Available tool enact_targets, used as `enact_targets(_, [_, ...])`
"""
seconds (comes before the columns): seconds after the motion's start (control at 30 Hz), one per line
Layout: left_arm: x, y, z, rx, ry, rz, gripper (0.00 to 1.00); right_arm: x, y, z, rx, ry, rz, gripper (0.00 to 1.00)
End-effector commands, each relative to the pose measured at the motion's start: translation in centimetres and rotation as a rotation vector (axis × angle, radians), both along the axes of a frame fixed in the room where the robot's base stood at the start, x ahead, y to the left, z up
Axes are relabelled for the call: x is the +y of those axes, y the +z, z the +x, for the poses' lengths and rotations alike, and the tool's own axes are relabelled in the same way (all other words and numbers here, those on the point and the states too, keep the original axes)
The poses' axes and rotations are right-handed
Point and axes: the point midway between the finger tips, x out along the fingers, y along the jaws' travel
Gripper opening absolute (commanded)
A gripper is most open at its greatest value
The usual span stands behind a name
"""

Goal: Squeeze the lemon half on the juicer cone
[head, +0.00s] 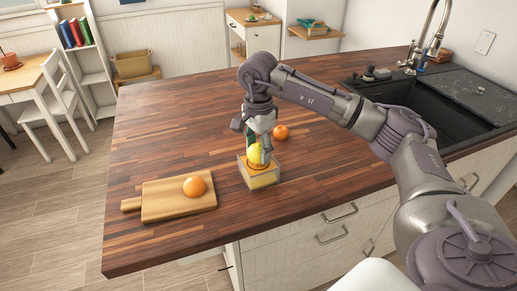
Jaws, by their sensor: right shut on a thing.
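The lemon half (255,153) is yellow and sits at the top of the juicer. My right gripper (260,157) reaches down from above and is shut on the lemon half. The juicer (260,177) is a box-like body with clear walls and an orange-yellow inside, standing on the wooden counter near its front edge. The cone is hidden under the lemon half and the fingers. The lemon appears to touch the juicer's top, but I cannot tell how firmly it is pressed. My left gripper is not in view.
A cutting board (160,201) with an orange (194,187) on it lies left of the juicer. Another orange (281,132) rests on the counter behind it. A dark sink (425,108) with a faucet (428,40) is at the right. The counter's left and back areas are clear.

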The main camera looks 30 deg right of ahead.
Motion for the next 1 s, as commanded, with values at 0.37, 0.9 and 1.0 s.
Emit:
enact_targets(0.37, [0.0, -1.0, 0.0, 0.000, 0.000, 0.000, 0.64, 0.0, -0.3, -0.1, 0.004, 0.360, -0.001, 0.27])
enact_targets(0.9, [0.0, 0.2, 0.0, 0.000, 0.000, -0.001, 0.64, 0.0, 1.6, 0.0, 0.002, 0.356, 0.000, 0.27])
enact_targets(1.0, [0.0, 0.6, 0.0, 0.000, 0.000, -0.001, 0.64, 0.0, 2.2, 0.0, 0.001, 0.356, 0.000, 0.27])
